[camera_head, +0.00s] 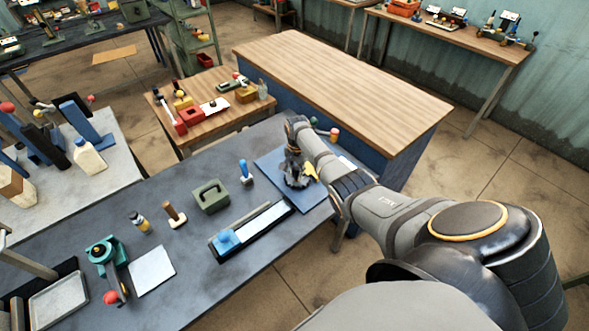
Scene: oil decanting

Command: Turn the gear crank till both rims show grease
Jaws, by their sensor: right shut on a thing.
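My right gripper (295,172) points down over the blue mat (270,168) at the right end of the grey bench. It is shut on what seems to be the gear crank. Dark gear-like parts and a yellow piece (311,170) show around its fingertips. My own arm and gripper hide most of the crank and gears, so I cannot see grease on either rim. My left gripper is not in the view.
On the grey bench left of the mat are a blue-handled tool (245,172), a green block with a handle (211,196), a long tray (252,231), a wooden-handled stamp (174,214) and a teal device (104,255). A bare wooden table (340,75) stands behind.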

